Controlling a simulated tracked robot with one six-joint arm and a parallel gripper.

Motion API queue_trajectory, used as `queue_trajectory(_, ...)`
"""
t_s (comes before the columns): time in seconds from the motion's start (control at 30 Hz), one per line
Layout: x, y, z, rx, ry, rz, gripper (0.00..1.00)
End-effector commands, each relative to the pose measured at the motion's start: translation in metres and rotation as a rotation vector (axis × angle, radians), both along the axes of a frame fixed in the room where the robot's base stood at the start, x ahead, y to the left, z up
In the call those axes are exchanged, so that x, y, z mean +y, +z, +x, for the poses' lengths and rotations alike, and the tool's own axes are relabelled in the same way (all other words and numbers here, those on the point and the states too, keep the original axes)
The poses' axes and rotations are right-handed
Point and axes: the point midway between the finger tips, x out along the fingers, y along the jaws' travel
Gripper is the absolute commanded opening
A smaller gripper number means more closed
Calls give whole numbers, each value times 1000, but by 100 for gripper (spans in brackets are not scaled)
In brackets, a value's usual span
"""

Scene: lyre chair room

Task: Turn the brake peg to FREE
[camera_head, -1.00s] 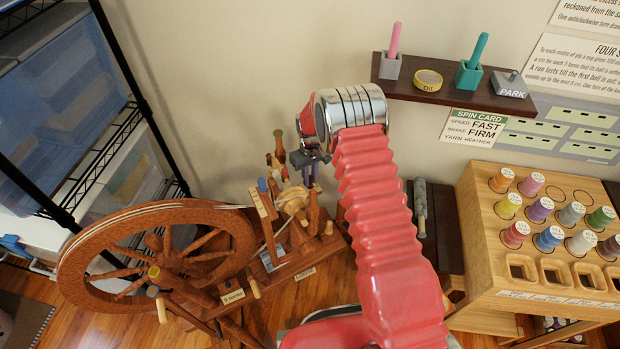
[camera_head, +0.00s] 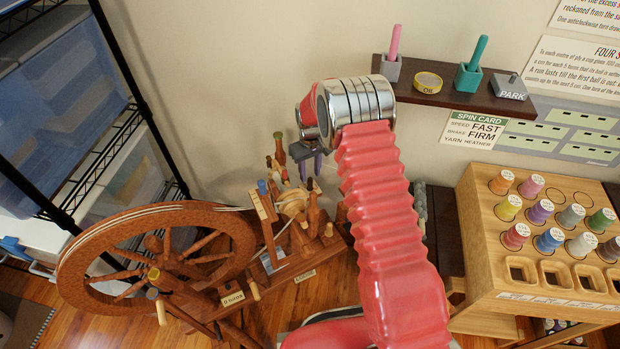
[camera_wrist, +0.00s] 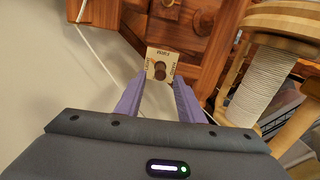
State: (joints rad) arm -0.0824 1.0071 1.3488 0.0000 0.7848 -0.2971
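The brake peg (camera_wrist: 160,70) shows end-on in the wrist view as a dark round knob. It stands on a small pale label plate (camera_wrist: 153,54) with lettering on several sides, too small and turned to read surely. My gripper (camera_wrist: 158,84) has its two purple fingers apart and empty. The peg lies ahead of the fingertips, between their lines; I see no contact. In the head view my gripper (camera_head: 311,164) hangs by the wall above the spinning wheel's upright parts. I cannot surely pick out the peg there.
The spinning wheel (camera_head: 75,262) stands at lower left. A bobbin with white thread (camera_wrist: 262,85) stands to the right in the wrist view. A dark shelf (camera_head: 440,97) is on the wall, and a wooden spool rack (camera_head: 480,225) stands at right. A wire shelf is at far left.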

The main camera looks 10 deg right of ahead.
Motion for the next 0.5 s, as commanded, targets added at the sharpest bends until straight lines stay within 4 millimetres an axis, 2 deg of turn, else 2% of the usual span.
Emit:
queue_trajectory(0.03, 0, 11, 1, -2, 0, 0, 35)
queue_trajectory(0.3, 0, 58, 1, -2, 0, 1, 35)
queue_trajectory(0.5, 0, 84, 0, 0, 0, 0, 35)
